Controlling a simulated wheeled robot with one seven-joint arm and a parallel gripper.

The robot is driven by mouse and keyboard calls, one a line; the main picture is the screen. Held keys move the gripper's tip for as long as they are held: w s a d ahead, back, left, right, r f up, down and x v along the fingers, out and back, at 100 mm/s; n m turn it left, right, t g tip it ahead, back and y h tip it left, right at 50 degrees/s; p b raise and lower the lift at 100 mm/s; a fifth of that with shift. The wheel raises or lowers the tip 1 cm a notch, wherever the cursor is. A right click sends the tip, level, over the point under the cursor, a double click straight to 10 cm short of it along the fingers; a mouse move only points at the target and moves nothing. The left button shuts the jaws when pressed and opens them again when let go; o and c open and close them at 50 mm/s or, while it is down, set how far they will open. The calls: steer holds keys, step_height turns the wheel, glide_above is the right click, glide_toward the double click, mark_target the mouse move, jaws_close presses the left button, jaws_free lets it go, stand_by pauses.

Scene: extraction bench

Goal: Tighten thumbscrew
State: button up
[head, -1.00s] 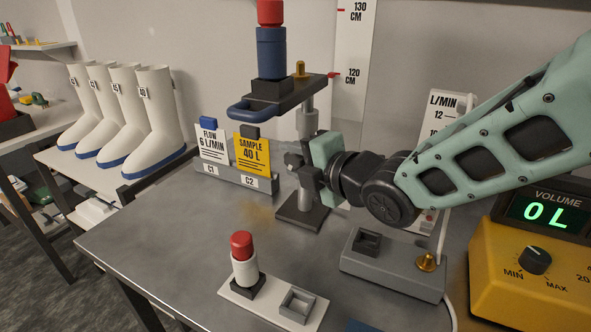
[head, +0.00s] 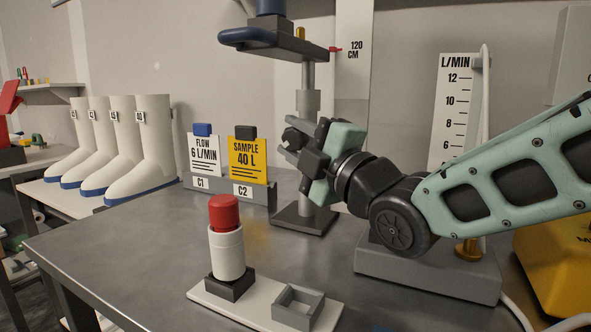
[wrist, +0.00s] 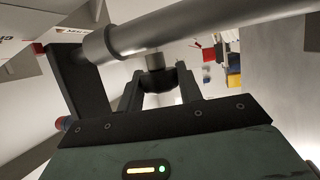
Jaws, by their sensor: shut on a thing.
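The thumbscrew is a dark knob on a short metal stem, seen in the wrist view (wrist: 157,78) on the collar side of the grey post (wrist: 190,25). In the head view the stand's post (head: 308,103) rises from a dark square base (head: 302,219) and bears a dark platform with a blue handle (head: 270,40). My gripper (head: 297,142) is at the post's collar, level with the thumbscrew. In the wrist view my gripper (wrist: 160,88) is shut on the thumbscrew, one finger on each side. The fingers partly hide the knob.
A white plate with a red-topped cylinder (head: 226,240) and an empty square socket (head: 298,307) lies in front. Flow and sample cards (head: 246,160) stand in a grey rack behind left. A flow gauge (head: 455,105) and a yellow unit (head: 555,262) are at right. White boots (head: 150,145) stand far left.

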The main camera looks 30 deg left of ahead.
steer(key=shift+f+m+t+y+b, duration=0.1)
steer(key=shift+m+t+y+b, duration=0.25)
steer(key=shift+b, duration=0.55)
steer(key=o, duration=1)
steer(key=s+d, duration=0.1)
steer(key=d, duration=0.3)
steer(key=s+d, duration=0.1)
steer(key=d, duration=0.3)
steer(key=s+d, duration=0.2)
steer(key=d, duration=0.2)
steer(key=shift+d+f, duration=0.15)
steer(key=shift+d, duration=0.2)
